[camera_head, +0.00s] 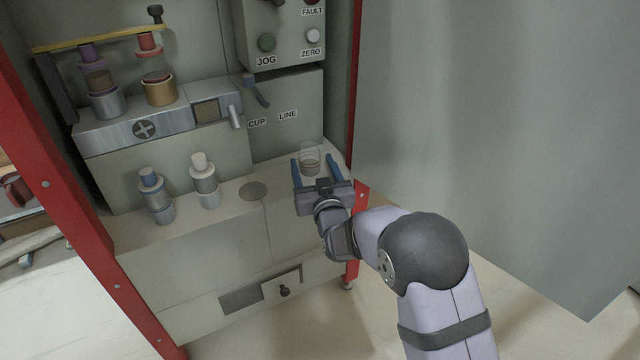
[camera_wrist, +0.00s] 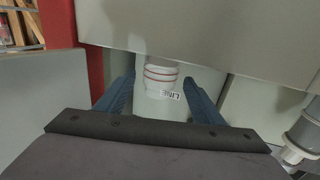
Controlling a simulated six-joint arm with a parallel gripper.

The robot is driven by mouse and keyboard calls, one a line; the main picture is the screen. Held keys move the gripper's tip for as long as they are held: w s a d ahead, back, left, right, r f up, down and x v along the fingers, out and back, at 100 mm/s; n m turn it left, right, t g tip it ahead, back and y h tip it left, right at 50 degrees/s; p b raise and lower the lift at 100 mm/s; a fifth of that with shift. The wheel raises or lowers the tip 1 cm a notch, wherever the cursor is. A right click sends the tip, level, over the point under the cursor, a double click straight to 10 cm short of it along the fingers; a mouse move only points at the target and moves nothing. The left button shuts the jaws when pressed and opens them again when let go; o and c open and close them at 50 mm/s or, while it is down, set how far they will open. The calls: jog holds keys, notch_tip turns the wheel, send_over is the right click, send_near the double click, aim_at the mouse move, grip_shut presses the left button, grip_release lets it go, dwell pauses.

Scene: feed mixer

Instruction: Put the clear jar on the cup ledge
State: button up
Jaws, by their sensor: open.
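The clear jar (camera_head: 310,158) stands upright at the right end of the light ledge, with reddish bands around it. In the wrist view the clear jar (camera_wrist: 160,80) is ahead, between the two blue fingers. My gripper (camera_head: 313,162) is open, with one finger on each side of the jar; I cannot tell whether either finger touches it. The gripper also shows in the wrist view (camera_wrist: 160,88). The cup ledge (camera_head: 228,212) is the light shelf along the machine's front, with a round grey disc (camera_head: 253,191) set in it left of the jar.
Two capped canisters (camera_head: 156,195) (camera_head: 205,180) stand on the ledge further left. Above are a metal feeder unit with two more canisters (camera_head: 104,92) (camera_head: 159,87), a lever, CUP and LINE labels, and a button panel (camera_head: 284,40). A red post (camera_head: 357,90) borders the right side.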

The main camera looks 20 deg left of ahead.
jog(key=p+v, duration=0.1)
jog(key=v, duration=0.7)
jog(key=shift+s+d, duration=0.15)
jog(key=s+d+f+m+g+h, duration=0.1)
jog(key=s+d+f+g+h, duration=0.15)
jog(key=d, duration=0.45)
jog(key=s+d+f+m+g+h, duration=0.1)
jog(key=d+f+g+h, duration=0.2)
jog(key=d, duration=0.4)
jog(key=s+d+f+m+g+h, duration=0.1)
jog(key=s+d+f+g, duration=0.1)
jog(key=d+f, duration=0.35)
jog(key=s+d+m+g+h, duration=0.1)
jog(key=s+d+g, duration=0.3)
jog(key=s+d, duration=0.3)
jog(key=s+d+m+g+h, duration=0.1)
jog(key=s+d+g, duration=0.3)
jog(key=s, duration=1.1)
jog(key=d+m, duration=0.1)
jog(key=d, duration=0.2)
jog(key=shift+s, duration=0.35)
jog(key=shift+f+h, duration=0.1)
jog(key=shift+h, duration=0.15)
